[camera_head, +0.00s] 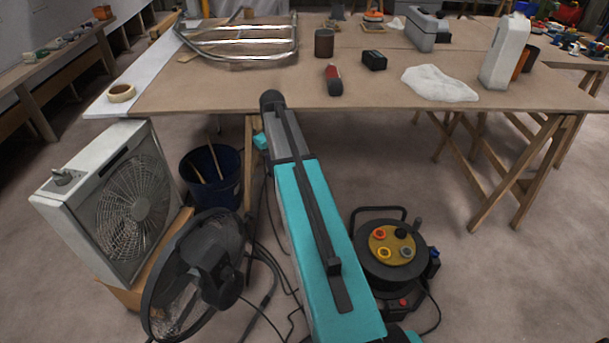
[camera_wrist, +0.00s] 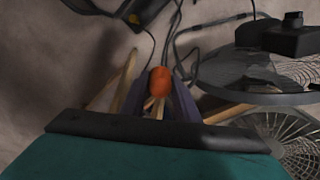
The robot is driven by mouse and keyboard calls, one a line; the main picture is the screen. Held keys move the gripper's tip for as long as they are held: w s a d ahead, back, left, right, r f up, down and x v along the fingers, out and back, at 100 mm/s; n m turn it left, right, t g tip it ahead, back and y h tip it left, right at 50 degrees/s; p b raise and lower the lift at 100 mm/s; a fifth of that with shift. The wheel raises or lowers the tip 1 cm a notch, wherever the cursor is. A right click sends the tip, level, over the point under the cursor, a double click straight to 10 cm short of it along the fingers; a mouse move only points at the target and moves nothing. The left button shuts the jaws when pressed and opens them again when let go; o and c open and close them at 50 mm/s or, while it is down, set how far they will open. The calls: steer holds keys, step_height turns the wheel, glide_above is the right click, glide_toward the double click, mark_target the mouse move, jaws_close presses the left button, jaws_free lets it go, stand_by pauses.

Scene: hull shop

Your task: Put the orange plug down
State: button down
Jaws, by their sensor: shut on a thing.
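The orange plug (camera_wrist: 160,80) is in the wrist view, just above the picture's middle. It sits between the two purple-grey fingers of my gripper (camera_wrist: 161,93), which is shut on it. The plug is held above the floor, with cables and fan parts lower down beyond it. In the head view my arm reaches toward the workbench, and I cannot make out the gripper or the plug there.
The workbench (camera_head: 290,90) carries a red-black tool (camera_head: 333,80), a brown can (camera_head: 324,42), a white cloth (camera_head: 438,83) and a white bottle (camera_head: 505,52). Below are a box fan (camera_head: 110,200), round fan (camera_head: 195,275), blue bucket (camera_head: 212,177), cable reel (camera_head: 392,245) and loose cables.

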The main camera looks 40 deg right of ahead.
steer(key=a+r+n, duration=0.1)
steer(key=a+r, duration=0.4)
steer(key=a, duration=0.4)
steer(key=a+r+n, duration=0.2)
steer(key=a+r, duration=0.4)
steer(key=a, duration=0.3)
steer(key=a+r+n, duration=0.2)
steer(key=a+r, duration=0.3)
steer(key=a, duration=0.5)
steer(key=shift+s+r, duration=0.2)
steer(key=shift+r, duration=0.05)
